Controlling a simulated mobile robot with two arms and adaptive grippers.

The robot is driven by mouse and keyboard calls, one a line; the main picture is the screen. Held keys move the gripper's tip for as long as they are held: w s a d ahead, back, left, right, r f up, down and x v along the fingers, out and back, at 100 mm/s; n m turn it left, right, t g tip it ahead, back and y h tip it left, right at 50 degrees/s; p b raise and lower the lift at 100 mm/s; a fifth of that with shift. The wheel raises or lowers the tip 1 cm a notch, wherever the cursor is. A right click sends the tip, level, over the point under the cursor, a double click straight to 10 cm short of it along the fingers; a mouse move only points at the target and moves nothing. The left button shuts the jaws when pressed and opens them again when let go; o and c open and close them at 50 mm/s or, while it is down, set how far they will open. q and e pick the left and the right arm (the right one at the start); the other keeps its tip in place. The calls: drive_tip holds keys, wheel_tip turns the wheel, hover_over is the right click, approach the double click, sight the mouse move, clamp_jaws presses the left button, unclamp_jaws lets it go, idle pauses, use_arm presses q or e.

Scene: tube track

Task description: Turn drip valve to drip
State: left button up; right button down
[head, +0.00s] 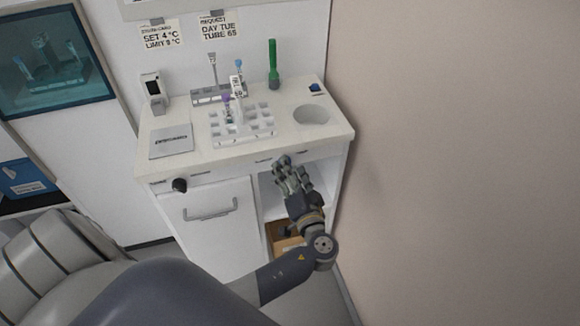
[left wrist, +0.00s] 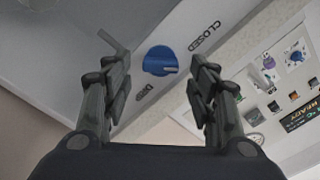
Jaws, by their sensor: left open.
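The drip valve is a blue round knob (left wrist: 160,61) with a pale pointer mark, set on a white panel in the left wrist view. The word CLOSED (left wrist: 205,37) is printed to its upper right and DRIP (left wrist: 140,94) to its lower left. The pointer mark faces right in the picture, not at the DRIP label. My left gripper (left wrist: 157,64) is open, with one finger on each side of the knob and no visible contact. In the head view my left gripper (head: 291,174) is at the counter's front edge and the knob is hidden. My right gripper is not in view.
The white counter (head: 285,120) holds a tube rack (head: 243,139), a green tube (head: 273,66), a grey plate (head: 171,141) and a round recess (head: 310,114). A bare wall (head: 460,150) stands close on the right.

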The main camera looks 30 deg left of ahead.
use_arm(q)
drive_tip(key=shift+w+a, duration=0.35)
drive_tip(key=shift+a, duration=0.05)
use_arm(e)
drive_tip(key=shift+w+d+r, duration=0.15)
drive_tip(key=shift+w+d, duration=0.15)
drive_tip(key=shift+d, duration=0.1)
use_arm(q)
drive_tip(key=c, duration=1.1)
drive_tip(key=shift+o, duration=0.2)
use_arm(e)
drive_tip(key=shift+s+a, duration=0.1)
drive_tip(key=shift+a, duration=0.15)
